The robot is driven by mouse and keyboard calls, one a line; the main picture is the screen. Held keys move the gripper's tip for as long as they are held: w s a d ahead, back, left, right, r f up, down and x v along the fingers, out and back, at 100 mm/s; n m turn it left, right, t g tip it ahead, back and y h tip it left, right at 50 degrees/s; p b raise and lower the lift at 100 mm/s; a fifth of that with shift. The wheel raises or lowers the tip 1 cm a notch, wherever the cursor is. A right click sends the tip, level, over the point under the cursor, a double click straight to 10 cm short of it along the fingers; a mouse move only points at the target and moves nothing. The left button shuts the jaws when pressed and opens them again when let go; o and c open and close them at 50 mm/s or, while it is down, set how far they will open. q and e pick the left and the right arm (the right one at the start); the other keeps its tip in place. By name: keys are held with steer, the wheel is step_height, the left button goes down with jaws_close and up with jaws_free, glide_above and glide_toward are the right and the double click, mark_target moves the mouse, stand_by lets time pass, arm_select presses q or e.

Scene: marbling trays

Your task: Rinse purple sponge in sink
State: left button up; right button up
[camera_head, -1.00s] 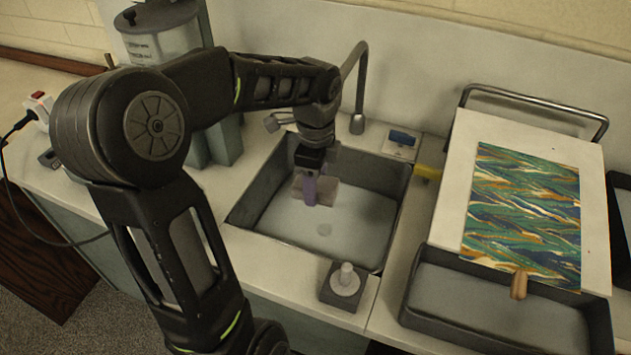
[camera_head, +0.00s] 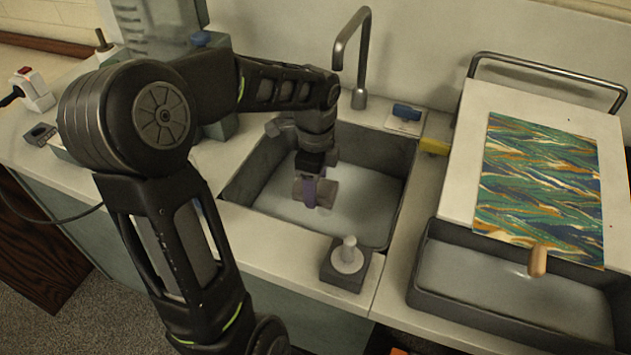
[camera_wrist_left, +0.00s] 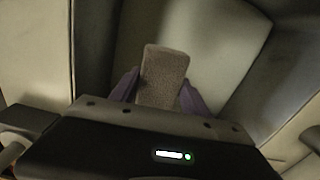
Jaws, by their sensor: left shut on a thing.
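The sponge (camera_wrist_left: 163,76) is a dull greyish-mauve block in the left wrist view, held between two purple fingertips. In the head view the sponge (camera_head: 329,192) shows as a small block on both sides of the fingers. My left gripper (camera_head: 312,192) is shut on it and points down inside the sink. The sink (camera_head: 408,165) is a dark-rimmed basin with a pale floor. I cannot tell whether the sponge touches the floor or any water. The metal tap (camera_head: 340,50) arches up behind the sink; no stream shows from it. My right gripper is out of view.
A blue block (camera_head: 406,111) lies on a white plate behind the sink. A yellow item (camera_head: 435,147) is at its right. A grey block with a white knob (camera_head: 345,265) stands at the front rim. A marbled sheet (camera_head: 540,185) lies on a board above a grey tray (camera_head: 430,297).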

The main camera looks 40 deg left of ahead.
arm_select(q)
steer(key=shift+f+b, duration=3.65)
steer(key=shift+f, duration=2.15)
steer(key=o, duration=0.3)
steer(key=shift+c, duration=1.1)
steer(key=shift+w, duration=0.1)
